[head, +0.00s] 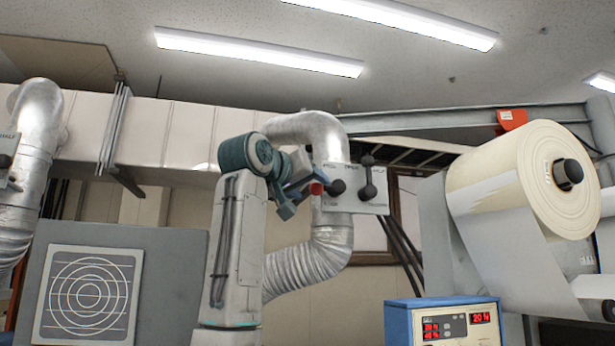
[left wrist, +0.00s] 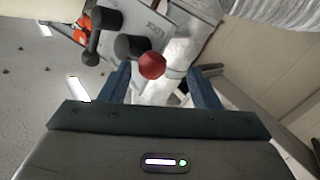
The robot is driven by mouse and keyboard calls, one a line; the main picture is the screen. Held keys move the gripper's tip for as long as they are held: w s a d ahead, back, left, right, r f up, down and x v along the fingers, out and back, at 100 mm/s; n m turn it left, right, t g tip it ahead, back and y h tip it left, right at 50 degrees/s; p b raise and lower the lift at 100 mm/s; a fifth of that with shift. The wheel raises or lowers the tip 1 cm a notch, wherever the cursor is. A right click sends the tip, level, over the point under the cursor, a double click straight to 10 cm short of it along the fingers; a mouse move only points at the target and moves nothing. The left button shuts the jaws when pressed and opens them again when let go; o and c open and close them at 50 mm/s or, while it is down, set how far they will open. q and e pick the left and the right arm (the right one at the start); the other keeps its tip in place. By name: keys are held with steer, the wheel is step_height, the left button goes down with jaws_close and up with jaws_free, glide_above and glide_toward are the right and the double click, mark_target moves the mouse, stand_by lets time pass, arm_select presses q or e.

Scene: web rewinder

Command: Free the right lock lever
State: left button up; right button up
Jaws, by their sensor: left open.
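A grey plate (head: 350,203) on the silver duct carries a black lever (head: 368,190) with a round knob at each end. Left of that lever is a black knob (head: 337,187) and a red knob (head: 316,188). In the left wrist view the red knob (left wrist: 152,66) caps a dark cylinder, with the lever (left wrist: 94,42) beyond to its left. I cannot tell which piece is the right lock lever. My left gripper (head: 303,196) is open before the plate; the red knob shows between its fingertips (left wrist: 158,74), contact unclear. My right gripper is out of view.
A large paper roll (head: 510,180) stands at the right, above a blue-framed display box (head: 443,322). Flexible duct (head: 305,268) runs below the plate. A grey panel with a ring target (head: 88,293) is at the left, near another duct (head: 30,130).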

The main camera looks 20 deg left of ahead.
mark_target(318, 184)
arm_select(q)
steer(key=shift+w+d, duration=0.35)
steer(key=shift+d, duration=0.8)
steer(key=shift+a, duration=0.45)
steer(key=c, duration=0.7)
steer(key=shift+s, duration=0.15)
steer(key=shift+c, duration=1.4)
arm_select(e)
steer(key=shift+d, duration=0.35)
arm_select(q)
steer(key=shift+r, duration=0.1)
steer(key=shift+r+m+g+y, duration=0.3)
steer(key=shift+r+m+g, duration=0.5)
steer(key=shift+m+g, duration=0.15)
steer(key=shift+d+r+m+g+y, duration=0.3)
steer(key=shift+r+m+g+y, duration=0.45)
steer(key=shift+m+g, duration=0.35)
steer(key=shift+w, duration=0.2)
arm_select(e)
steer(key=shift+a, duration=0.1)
